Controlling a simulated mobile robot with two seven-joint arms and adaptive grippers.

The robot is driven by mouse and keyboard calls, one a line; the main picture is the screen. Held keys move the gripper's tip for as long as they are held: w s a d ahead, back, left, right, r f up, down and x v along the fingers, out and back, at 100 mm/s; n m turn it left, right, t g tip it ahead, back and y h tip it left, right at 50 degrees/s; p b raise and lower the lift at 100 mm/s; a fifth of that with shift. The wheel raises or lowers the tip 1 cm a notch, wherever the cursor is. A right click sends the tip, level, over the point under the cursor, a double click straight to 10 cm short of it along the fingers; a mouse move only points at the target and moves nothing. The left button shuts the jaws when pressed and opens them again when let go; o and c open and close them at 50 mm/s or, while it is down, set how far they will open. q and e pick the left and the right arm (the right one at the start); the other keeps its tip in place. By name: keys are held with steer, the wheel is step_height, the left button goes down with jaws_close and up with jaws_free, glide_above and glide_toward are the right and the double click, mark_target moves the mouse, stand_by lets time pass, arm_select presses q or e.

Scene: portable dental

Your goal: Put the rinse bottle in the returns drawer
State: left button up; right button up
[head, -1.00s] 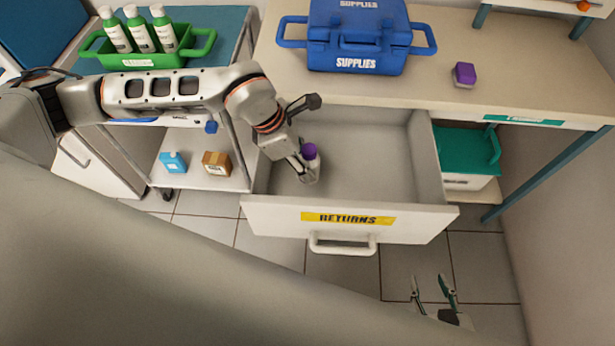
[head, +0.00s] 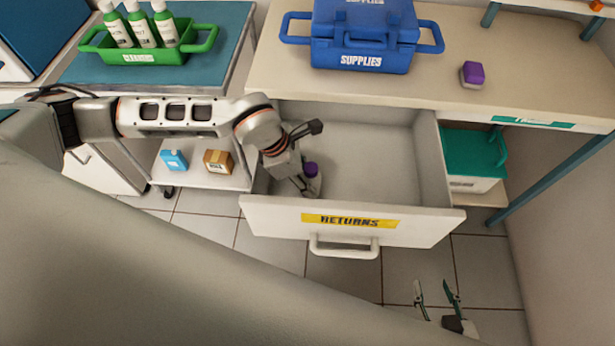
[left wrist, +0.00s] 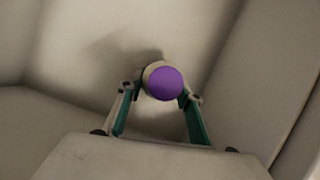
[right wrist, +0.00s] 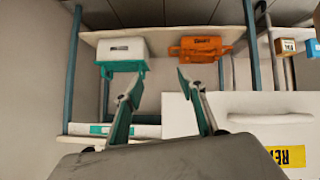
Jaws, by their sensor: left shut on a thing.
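The rinse bottle, pale with a purple cap (head: 311,169), is inside the open returns drawer (head: 430,221), near its left side. My left gripper (head: 308,186) is shut on the bottle, with one finger on each side of it. In the left wrist view the purple cap (left wrist: 165,83) faces the camera between the two fingers (left wrist: 163,92). Whether the bottle's base touches the drawer floor is hidden. My right gripper (head: 437,300) is open and empty, low in front of the drawer. It also shows open in the right wrist view (right wrist: 190,85).
A blue supplies case (head: 363,45) and a purple-capped item (head: 473,74) stand on the counter (head: 275,75) above the drawer. A green caddy (head: 155,53) with bottles is on the left cart. The drawer's middle and right are clear.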

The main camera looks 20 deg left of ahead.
arm_select(q)
steer(key=o, duration=1.2)
steer(key=shift+f, duration=0.1)
steer(key=shift+o, duration=0.2)
steer(key=p+v, duration=0.2)
steer(key=v, duration=1)
